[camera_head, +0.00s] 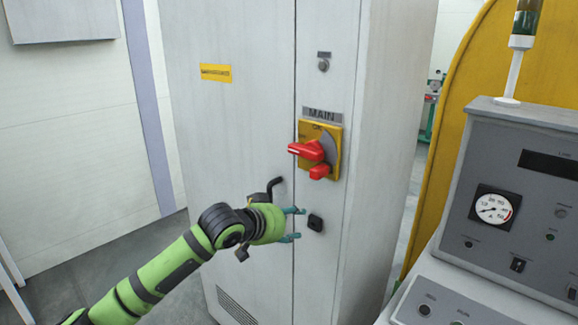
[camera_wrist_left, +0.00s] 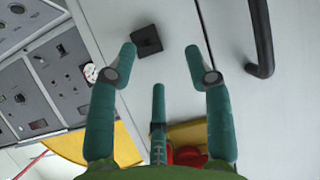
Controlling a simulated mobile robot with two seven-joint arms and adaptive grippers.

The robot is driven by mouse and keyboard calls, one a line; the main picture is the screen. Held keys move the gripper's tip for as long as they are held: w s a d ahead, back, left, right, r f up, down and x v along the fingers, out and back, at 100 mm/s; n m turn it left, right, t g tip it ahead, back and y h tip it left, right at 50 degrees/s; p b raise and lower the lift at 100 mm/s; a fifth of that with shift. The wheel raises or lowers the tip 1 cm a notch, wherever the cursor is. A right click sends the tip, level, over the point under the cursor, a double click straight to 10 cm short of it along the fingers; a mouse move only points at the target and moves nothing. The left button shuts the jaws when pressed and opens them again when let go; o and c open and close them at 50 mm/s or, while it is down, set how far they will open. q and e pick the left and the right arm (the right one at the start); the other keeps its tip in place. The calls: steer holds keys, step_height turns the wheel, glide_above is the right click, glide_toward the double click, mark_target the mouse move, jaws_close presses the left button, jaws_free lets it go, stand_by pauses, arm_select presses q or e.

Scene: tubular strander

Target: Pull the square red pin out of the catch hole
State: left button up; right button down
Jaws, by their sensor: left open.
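My left gripper (camera_head: 293,223) is open in front of the grey cabinet door, with its fingers pointing at a small black square block (camera_head: 315,222). In the left wrist view the block (camera_wrist_left: 147,40) lies just beyond the spread fingertips of the gripper (camera_wrist_left: 160,58), nearer the left finger. Nothing is between the fingers. A red rotary switch handle (camera_head: 306,151) sits on a yellow plate above, with a smaller red piece (camera_head: 319,171) below it. I cannot tell whether that piece is the square red pin. No red shows on the black block. My right gripper is not in view.
A black door handle (camera_head: 275,186) stands out just above my left gripper. A grey control console (camera_head: 515,190) with a gauge stands at the right. A yellow curved guard (camera_head: 450,130) is behind it. Open floor lies left of the cabinet.

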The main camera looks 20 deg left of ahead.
mark_target(313, 171)
arm_select(q)
steer(key=s+d+r+m+h+p, duration=0.1)
steer(key=s+r, duration=0.2)
steer(key=r, duration=0.5)
steer(key=s+d+r+m+p, duration=0.1)
steer(key=s+d+r, duration=0.15)
steer(key=r, duration=0.65)
steer(key=shift+t, duration=0.3)
steer(key=x, duration=0.1)
steer(key=p+x, duration=0.1)
steer(key=x, duration=0.1)
steer(key=p+x, duration=0.1)
steer(key=x, duration=0.1)
steer(key=shift+a+f, duration=0.25)
steer(key=shift+f, duration=0.05)
steer(key=shift+w+d+f+p, duration=0.15)
steer(key=shift+w+f+p, duration=0.05)
steer(key=shift+w+p, duration=0.15)
steer(key=shift+c, duration=0.8)
jaws_close()
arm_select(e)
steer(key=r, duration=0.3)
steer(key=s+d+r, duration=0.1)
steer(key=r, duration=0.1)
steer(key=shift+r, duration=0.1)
